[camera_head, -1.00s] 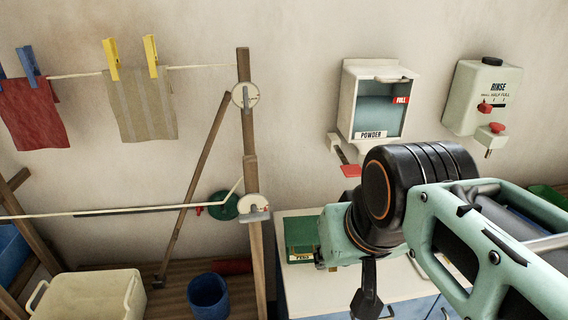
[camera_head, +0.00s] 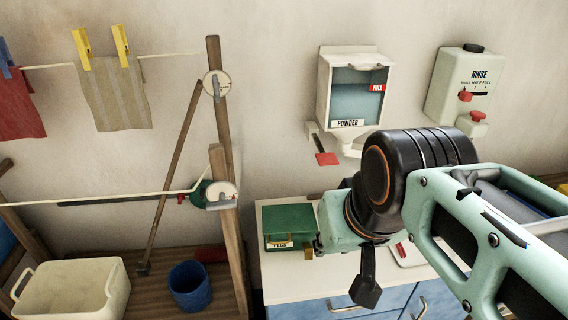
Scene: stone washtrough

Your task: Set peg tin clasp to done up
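The peg tin (camera_head: 288,222) is a green box with a white label on its front. It stands on the white counter top, left of my arm. A small brass-coloured piece (camera_head: 308,250) shows at its right front corner, partly against my arm; I cannot tell whether it is the clasp or how it is set. The tin's lid looks down. My gripper (camera_head: 366,292) shows as a dark shape hanging below the wrist, right of the tin and apart from it in the picture. Its fingers are not clear enough to tell open from shut.
A powder dispenser (camera_head: 352,95) and a rinse dispenser (camera_head: 463,85) hang on the wall above. A wooden drying frame (camera_head: 226,170) with lines stands left of the counter (camera_head: 275,285). A blue bucket (camera_head: 190,287) and a cream tub (camera_head: 70,290) are at lower left.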

